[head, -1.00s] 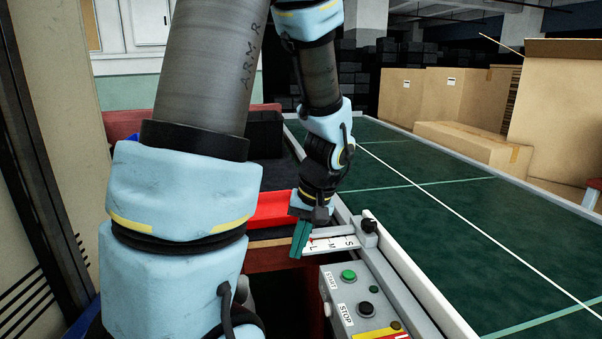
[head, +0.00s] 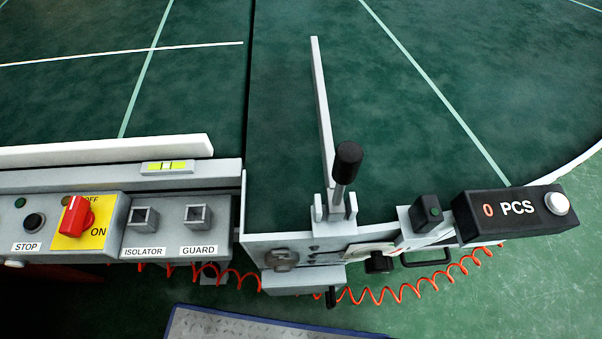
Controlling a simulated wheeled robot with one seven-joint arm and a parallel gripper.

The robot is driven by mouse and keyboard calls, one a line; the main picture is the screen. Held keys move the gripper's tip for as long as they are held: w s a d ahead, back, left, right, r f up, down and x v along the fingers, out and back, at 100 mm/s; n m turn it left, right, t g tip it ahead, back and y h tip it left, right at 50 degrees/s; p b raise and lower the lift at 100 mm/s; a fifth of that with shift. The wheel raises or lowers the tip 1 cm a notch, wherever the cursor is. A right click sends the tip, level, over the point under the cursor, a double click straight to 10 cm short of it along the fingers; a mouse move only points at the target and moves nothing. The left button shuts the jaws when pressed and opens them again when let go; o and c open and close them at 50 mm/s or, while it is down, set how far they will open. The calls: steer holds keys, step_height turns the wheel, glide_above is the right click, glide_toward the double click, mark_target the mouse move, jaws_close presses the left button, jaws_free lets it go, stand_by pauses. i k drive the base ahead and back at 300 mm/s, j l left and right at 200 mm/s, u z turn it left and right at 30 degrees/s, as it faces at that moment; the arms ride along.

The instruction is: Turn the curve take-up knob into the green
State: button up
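My gripper is not in the head view now. A black knob (head: 379,263) sticks out from the front of the curved conveyor section, below a pale scale plate (head: 367,251). It looks like the take-up knob, but no label is readable. The plate's coloured zones and any pointer are too small to tell apart. A grey round fitting (head: 282,259) sits further left on the same front panel (head: 262,239).
A black-topped lever (head: 346,168) stands above the panel. A "0 PCS" counter (head: 508,211) is at right. The isolator (head: 75,217) and STOP button (head: 34,221) are at left. An orange coiled cord (head: 402,291) hangs below, above a blue-edged platform (head: 250,326).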

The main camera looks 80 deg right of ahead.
mark_target(378, 263)
steer(key=k+j, duration=0.1)
steer(key=k, duration=0.6)
steer(key=k+j, duration=0.1)
steer(key=k, duration=0.6)
steer(key=k+j+u, duration=0.1)
steer(key=k, duration=0.6)
steer(key=k+j, duration=0.2)
steer(key=k, duration=0.5)
steer(key=k+u, duration=0.1)
steer(key=u, duration=0.85)
steer(key=k+j+u, duration=0.1)
steer(key=u, duration=0.4)
